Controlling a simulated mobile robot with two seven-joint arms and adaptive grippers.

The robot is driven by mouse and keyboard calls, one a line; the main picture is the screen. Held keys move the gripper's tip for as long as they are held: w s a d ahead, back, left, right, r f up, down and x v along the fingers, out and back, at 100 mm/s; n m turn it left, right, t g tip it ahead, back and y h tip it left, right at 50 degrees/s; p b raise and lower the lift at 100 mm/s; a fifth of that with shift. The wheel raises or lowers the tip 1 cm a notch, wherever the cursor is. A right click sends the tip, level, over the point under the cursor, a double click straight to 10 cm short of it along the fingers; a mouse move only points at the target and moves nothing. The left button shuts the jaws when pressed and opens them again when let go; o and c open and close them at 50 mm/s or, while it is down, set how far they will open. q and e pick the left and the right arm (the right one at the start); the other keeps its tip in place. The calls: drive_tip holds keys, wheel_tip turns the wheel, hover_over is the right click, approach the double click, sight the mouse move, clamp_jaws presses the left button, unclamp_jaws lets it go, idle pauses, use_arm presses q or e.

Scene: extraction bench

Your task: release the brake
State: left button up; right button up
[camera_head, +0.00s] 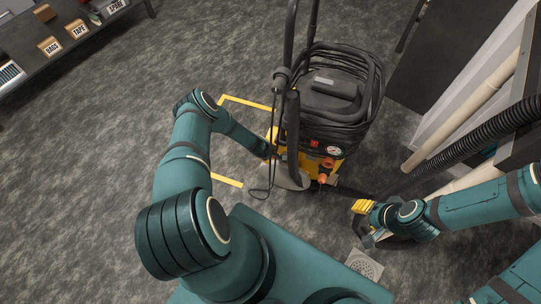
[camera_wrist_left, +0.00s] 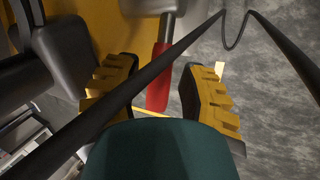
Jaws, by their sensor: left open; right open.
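The extractor (camera_head: 325,100), with a dark top, coiled hose, gauge and yellow base, stands in the middle of the head view. In the left wrist view, a red-ended lever (camera_wrist_left: 158,78) with a grey shank hangs beside the yellow body (camera_wrist_left: 95,20). My left gripper (camera_wrist_left: 160,92) is open, with a yellow-padded finger on each side of the red end; contact is not clear. In the head view, my left gripper is mostly hidden behind the machine's handle. My right gripper (camera_head: 362,222) is open and empty, low over the floor at the right.
A black cable (camera_wrist_left: 125,88) crosses diagonally in front of the left fingers and loops beside the handle (camera_head: 291,100). Yellow floor markings (camera_head: 227,180) surround the machine. A floor drain (camera_head: 365,265) lies below my right gripper. Pipes and a ribbed hose (camera_head: 480,133) stand at right. The left floor is clear.

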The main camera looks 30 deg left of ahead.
use_arm(q)
drive_tip(key=shift+w+f, duration=0.15)
drive_tip(key=shift+f, duration=0.2)
drive_tip(key=shift+o, duration=0.2)
clamp_jaws()
